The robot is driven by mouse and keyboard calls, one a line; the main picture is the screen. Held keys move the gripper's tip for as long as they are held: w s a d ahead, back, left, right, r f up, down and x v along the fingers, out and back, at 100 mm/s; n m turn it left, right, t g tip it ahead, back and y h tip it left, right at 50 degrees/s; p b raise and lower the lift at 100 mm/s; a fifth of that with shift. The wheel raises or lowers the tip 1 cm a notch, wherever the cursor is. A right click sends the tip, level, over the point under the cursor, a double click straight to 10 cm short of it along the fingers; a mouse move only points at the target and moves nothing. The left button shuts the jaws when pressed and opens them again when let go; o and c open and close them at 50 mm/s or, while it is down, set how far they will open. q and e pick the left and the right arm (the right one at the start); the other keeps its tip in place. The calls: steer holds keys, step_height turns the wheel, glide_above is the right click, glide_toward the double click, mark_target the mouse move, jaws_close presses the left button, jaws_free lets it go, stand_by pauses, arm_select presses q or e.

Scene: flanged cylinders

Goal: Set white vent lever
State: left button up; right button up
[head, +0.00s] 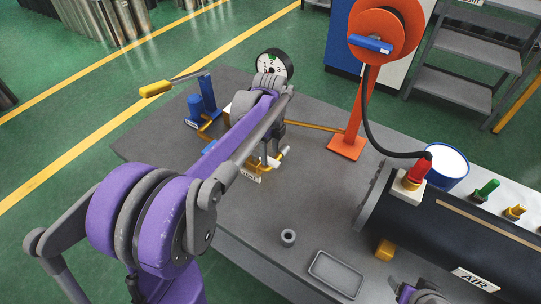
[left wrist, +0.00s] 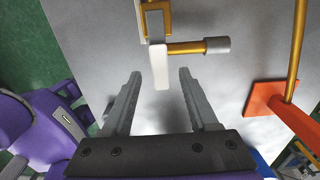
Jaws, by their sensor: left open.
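The white vent lever (left wrist: 160,66) hangs from a grey and brass fitting in the left wrist view. It lies between the fingertip ends of my left gripper (left wrist: 160,76), with a visible gap on each side. The gripper is open and empty. A brass pipe with a grey end (left wrist: 216,46) sticks out to the right, beside the lever. In the head view the white lever (head: 273,162) shows small beyond my left forearm, near a label plate. My left arm hides much of the fitting there. Only a purple and grey part of mine shows at the bottom right; right fingers do not show.
An orange stand (head: 347,147) with a hose reel stands right of the fitting. A black AIR tank (head: 440,225) fills the table's right side. A grey ring (head: 288,237) and a shallow tray (head: 335,273) lie in front. A blue valve with a yellow handle (head: 156,89) is at left.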

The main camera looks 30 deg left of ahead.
arm_select(q)
steer(key=shift+f, duration=1.15)
jaws_close()
stand_by(0.6)
